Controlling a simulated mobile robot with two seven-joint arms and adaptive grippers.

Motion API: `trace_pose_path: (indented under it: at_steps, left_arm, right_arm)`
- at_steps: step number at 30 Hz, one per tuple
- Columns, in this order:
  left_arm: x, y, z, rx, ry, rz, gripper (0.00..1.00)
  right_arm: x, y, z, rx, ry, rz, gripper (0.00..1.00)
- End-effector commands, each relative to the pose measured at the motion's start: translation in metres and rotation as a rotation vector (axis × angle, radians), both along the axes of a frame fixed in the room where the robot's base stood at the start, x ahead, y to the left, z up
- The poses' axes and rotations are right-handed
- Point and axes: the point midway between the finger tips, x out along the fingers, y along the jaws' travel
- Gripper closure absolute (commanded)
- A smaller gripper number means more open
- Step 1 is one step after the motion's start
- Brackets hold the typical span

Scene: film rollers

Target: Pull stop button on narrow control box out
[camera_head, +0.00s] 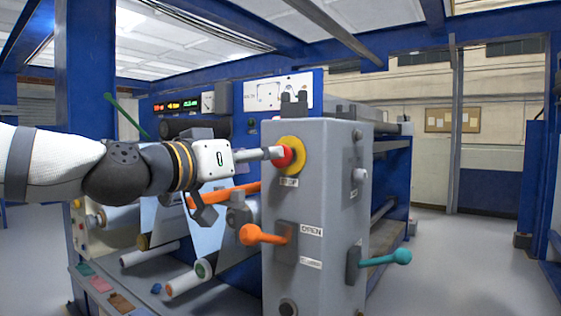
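The narrow grey control box (318,200) stands upright right of the middle. Its red stop button (282,157) sits on a yellow round plate (292,155) on the box's left-facing side, above a small label. My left gripper (275,153) comes in level from the left, and its fingertip end is at the red button. The gripper partly covers the button. Whether it touches the button, and whether its fingers are closed around it, I cannot make out. My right gripper is not in view.
An orange lever (262,236) and a teal lever (385,258) stick out from the box below the button. Rollers (188,280) and the blue machine frame lie behind and below my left arm. Open floor (450,260) lies to the right.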

Motion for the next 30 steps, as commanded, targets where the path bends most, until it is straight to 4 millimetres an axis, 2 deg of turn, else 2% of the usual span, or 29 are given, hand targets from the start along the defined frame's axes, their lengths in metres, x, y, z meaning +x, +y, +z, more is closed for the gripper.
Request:
trace_pose_path:
  at_steps: [1,6,9,13,20,28,30]
  left_arm:
    - [0.015,-0.009,-0.011,0.001,0.014,-0.001,0.41]
    - [0.046,-0.032,-0.009,0.002,0.012,-0.001,0.41]
    - [0.058,-0.041,-0.007,0.002,0.010,0.000,0.41]
    - [0.064,-0.046,-0.004,0.001,0.006,0.000,0.41]
    - [0.064,-0.047,-0.003,0.001,0.006,0.000,0.41]
    - [0.064,-0.047,-0.004,0.001,0.006,0.000,1.00]
    - [0.064,-0.047,-0.004,0.001,0.006,0.000,1.00]
  right_arm:
    - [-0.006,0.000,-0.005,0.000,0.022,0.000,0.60]
    - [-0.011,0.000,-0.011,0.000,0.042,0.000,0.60]
    - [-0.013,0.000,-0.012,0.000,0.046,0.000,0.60]
    - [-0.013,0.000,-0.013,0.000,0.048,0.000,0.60]
    - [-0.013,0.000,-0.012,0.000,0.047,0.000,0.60]
    - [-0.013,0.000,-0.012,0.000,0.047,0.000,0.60]
    - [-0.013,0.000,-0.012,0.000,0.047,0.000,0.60]
